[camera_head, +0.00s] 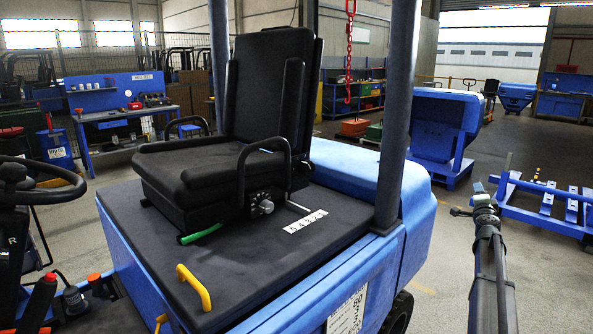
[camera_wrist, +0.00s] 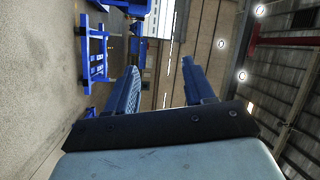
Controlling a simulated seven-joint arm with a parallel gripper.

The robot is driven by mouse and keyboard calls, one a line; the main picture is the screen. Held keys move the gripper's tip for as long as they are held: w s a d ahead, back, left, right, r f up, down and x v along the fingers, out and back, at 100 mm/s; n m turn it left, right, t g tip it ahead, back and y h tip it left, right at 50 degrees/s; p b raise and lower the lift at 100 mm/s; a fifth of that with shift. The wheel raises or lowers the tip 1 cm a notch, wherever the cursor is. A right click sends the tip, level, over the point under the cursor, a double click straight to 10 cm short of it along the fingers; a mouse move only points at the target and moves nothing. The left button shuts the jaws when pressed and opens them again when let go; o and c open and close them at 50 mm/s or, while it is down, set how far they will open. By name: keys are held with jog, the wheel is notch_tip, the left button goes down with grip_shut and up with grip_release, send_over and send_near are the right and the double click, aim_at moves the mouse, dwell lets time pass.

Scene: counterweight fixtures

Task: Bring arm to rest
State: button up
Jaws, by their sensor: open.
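My gripper (camera_wrist: 159,68) shows in the wrist view as two blue ribbed fingers standing well apart. It is open, with nothing between the fingers. The wrist view is turned sideways, with the floor at the left and the ceiling at the right. In the head view a dark arm, seemingly mine, rises from the lower right edge, to the right of the blue forklift (camera_head: 415,210). Its end is small there, and the fingers cannot be made out clearly. It appears apart from the forklift and over open floor.
The forklift carries a black seat (camera_head: 225,170), a yellow handle (camera_head: 194,287) and a steering wheel (camera_head: 40,180). A blue frame (camera_head: 545,205) stands on the floor at right, also in the wrist view (camera_wrist: 95,55). A red chain (camera_head: 349,50) hangs behind. Grey floor is free at lower right.

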jog(key=s+a+f+n+g+y, duration=0.2)
jog(key=a+f+n+y, duration=0.1)
jog(key=a+f, duration=0.8)
jog(key=s+a+f+n+g+y, duration=0.25)
jog(key=a+f, duration=0.45)
jog(key=f, duration=0.7)
jog(key=s+a+f+n+g+y, duration=0.1)
jog(key=s+a+f+n+y, duration=0.25)
jog(key=a+f, duration=0.7)
jog(key=s+a+f+n+g+y, duration=0.1)
jog(key=s+a+f+g, duration=0.1)
jog(key=s+a+f, duration=0.4)
jog(key=s+a+f+n+g+y, duration=0.1)
jog(key=s+f+g, duration=0.15)
jog(key=f, duration=0.65)
jog(key=s+a+f+n+g, duration=0.2)
jog(key=s+a+f+g, duration=0.4)
jog(key=s, duration=0.6)
jog(key=s+a+f+n+g, duration=0.15)
jog(key=s+a+f, duration=0.45)
jog(key=s, duration=0.7)
jog(key=s+f+n+g+h, duration=0.1)
jog(key=s+f+n+g, duration=0.1)
jog(key=s, duration=1.1)
jog(key=s+f+n+g+h, duration=0.1)
jog(key=s+g, duration=0.3)
jog(key=s, duration=0.9)
jog(key=shift+d+f+n+g+h, duration=0.35)
jog(key=shift+d+n+h, duration=0.1)
jog(key=shift+n+h, duration=0.2)
